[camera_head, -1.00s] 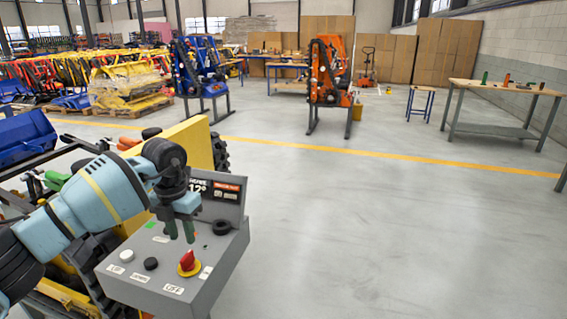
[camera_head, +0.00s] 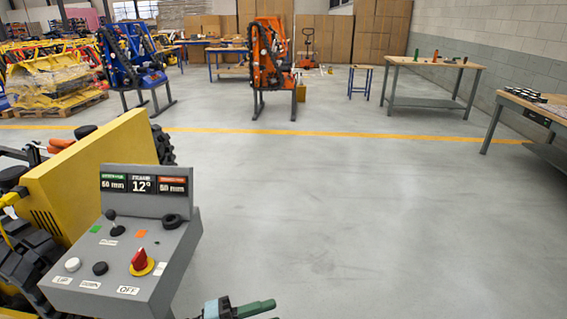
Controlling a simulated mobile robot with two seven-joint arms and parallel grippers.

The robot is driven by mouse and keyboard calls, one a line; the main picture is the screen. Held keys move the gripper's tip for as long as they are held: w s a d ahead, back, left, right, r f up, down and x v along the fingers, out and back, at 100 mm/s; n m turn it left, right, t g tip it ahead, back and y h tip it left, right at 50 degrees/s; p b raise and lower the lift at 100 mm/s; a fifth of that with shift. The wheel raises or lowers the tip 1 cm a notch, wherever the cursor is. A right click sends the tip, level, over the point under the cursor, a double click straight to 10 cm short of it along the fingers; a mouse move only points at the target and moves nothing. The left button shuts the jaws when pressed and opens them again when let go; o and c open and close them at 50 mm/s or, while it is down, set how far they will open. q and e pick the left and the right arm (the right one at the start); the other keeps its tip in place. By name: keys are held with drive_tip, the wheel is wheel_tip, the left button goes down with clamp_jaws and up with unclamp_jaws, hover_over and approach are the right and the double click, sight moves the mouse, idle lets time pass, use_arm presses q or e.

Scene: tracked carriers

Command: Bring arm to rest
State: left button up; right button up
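One of my grippers, with green fingers (camera_head: 256,308), shows at the bottom edge, just right of the control box; I take it to be my left. Most of it and its arm are cut off by the frame, and its opening cannot be judged. It is apart from the grey control box (camera_head: 165,272) and touches nothing visible. The box carries a red rotary switch (camera_head: 139,262) on a yellow base, a white button (camera_head: 72,265), a black button (camera_head: 100,268) and a small black lever (camera_head: 116,229). My other gripper is not in view.
A yellow tracked carrier (camera_head: 85,170) stands behind the box at the left. Blue (camera_head: 135,55) and orange (camera_head: 268,60) machines stand farther back. Workbenches (camera_head: 435,68) stand at the right. The grey floor (camera_head: 340,220) in the middle is clear.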

use_arm(q)
drive_tip(key=s+a+f+n+t+y, duration=0.4)
drive_tip(key=a+f+n+t+y, duration=0.15)
drive_tip(key=n, duration=0.45)
drive_tip(key=s+a+f+n+t+y, duration=0.4)
drive_tip(key=f+n+y, duration=0.2)
drive_tip(key=n, duration=0.4)
drive_tip(key=s+a+f+n+g+y, duration=0.2)
drive_tip(key=s+f, duration=0.3)
drive_tip(key=s, duration=0.3)
drive_tip(key=s+a+f+n+g+y, duration=0.3)
drive_tip(key=s+a+f+n+g, duration=0.1)
drive_tip(key=s, duration=0.5)
drive_tip(key=shift+a+f+n+p, duration=0.45)
drive_tip(key=shift+f+n, duration=0.15)
drive_tip(key=shift+f, duration=0.35)
drive_tip(key=shift+s+a, duration=0.1)
